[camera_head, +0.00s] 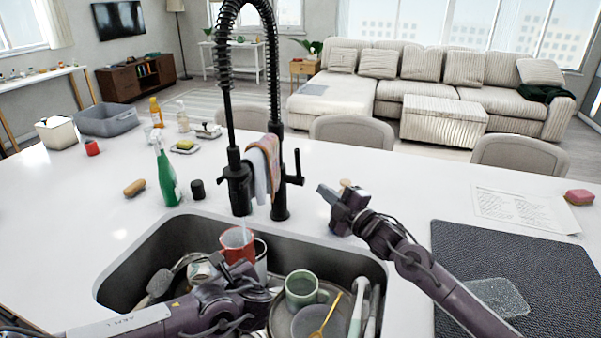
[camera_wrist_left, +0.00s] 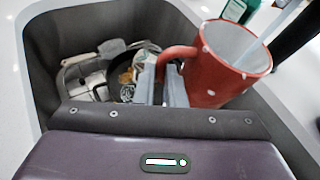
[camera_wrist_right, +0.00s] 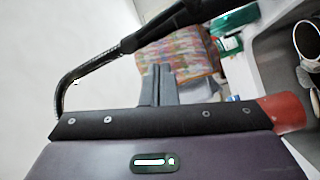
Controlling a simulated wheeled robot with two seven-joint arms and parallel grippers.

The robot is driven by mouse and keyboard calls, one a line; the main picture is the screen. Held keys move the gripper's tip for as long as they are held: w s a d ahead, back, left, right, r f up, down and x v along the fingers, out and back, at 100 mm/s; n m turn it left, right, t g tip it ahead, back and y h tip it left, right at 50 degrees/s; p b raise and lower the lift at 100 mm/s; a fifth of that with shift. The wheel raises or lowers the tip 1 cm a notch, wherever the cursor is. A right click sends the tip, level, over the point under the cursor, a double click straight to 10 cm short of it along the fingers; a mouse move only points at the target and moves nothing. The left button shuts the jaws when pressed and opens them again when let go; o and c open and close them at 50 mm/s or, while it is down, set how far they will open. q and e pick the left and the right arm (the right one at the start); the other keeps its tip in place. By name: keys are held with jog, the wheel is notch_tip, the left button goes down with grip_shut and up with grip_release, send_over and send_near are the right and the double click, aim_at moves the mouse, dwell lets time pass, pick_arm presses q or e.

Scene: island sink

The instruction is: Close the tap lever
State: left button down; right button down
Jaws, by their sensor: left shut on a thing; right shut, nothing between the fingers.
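The black tap (camera_head: 281,185) stands behind the sink, with its lever (camera_head: 297,168) on its right side, the handle pointing up. My right gripper (camera_head: 322,190) is shut and empty, just right of the lever and apart from it. In the right wrist view its closed fingers (camera_wrist_right: 162,85) are in front of a patterned cloth, with black tap parts (camera_wrist_right: 165,25) crossing above. My left gripper (camera_wrist_left: 167,85) is shut on the handle of a red mug (camera_wrist_left: 218,68), held in the sink under the spout. A thin clear stream (camera_wrist_left: 250,50) runs into the mug, which also shows in the head view (camera_head: 237,246).
The sink (camera_head: 130,262) holds a green mug (camera_head: 301,288), dishes and utensils. Cloths (camera_head: 264,165) hang on the tap. A green bottle (camera_head: 166,175) and black cup (camera_head: 197,190) stand left of it. A dark mat (camera_head: 515,262) lies right; the counter behind my right gripper is mostly clear.

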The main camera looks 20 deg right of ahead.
jog(key=s+n, duration=0.2)
jog(key=n, duration=0.4)
send_near(298, 167)
jog(key=w+a+r, duration=0.2)
jog(key=w+a, duration=0.2)
jog(key=w, duration=0.1)
jog(key=shift+w+d+f, duration=0.1)
jog(key=shift+w+d, duration=0.05)
jog(key=shift+w, duration=0.25)
